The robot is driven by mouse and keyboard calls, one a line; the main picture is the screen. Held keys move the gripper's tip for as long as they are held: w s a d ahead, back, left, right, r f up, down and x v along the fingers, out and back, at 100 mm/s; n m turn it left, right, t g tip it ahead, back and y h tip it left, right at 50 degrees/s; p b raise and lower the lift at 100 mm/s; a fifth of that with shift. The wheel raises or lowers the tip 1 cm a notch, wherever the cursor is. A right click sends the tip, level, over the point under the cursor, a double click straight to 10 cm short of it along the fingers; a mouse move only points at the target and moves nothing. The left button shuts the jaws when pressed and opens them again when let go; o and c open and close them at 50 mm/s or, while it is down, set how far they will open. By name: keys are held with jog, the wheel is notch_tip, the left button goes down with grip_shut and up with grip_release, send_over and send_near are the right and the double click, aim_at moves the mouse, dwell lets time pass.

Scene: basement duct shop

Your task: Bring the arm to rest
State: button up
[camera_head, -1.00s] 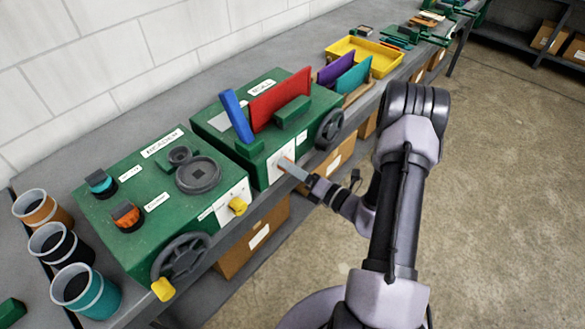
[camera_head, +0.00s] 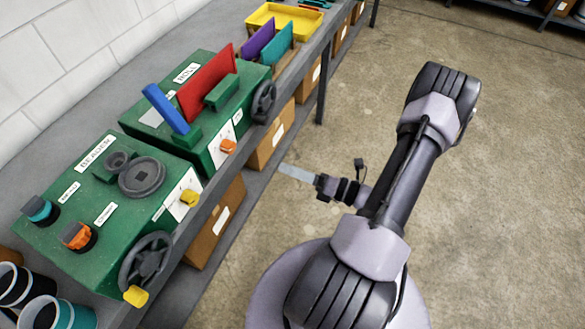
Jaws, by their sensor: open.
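My gripper (camera_head: 297,174) is at the end of my arm, over the concrete floor to the right of the bench. It points left, toward the bench front, and is apart from the machines. Its pale jaws are seen nearly edge-on, open, with nothing visible between them. My arm is bent, with its elbow raised at the upper right.
The green bead machine (camera_head: 95,215) and green roll machine (camera_head: 205,160) stand on the grey bench (camera_head: 190,285). The roll machine carries a red panel (camera_head: 207,82) and a blue lever (camera_head: 165,108). Cardboard boxes (camera_head: 213,222) sit below. The floor (camera_head: 510,200) at right is clear.

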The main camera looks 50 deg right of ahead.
jog(key=a+r+n+g+y+b, duration=0.1)
jog(key=a+r+n+g+y, duration=0.1)
jog(key=a+r+n+g, duration=0.6)
jog(key=a+r+n+g+y+b, duration=0.2)
jog(key=a+n+g, duration=0.4)
jog(key=a+n, duration=0.55)
jog(key=s+a+r+n+t+h+b, duration=0.1)
jog(key=s+a+r+n+h, duration=0.1)
jog(key=n, duration=0.7)
jog(key=s+a+r+n+t+h+b, duration=0.1)
jog(key=s+a+r+n+h, duration=0.2)
jog(key=r+n+h, duration=0.3)
jog(key=s+r+n, duration=0.1)
jog(key=n, duration=0.3)
jog(key=shift+r+t+h, duration=0.15)
jog(key=shift+t+h, duration=0.15)
jog(key=shift+t, duration=0.1)
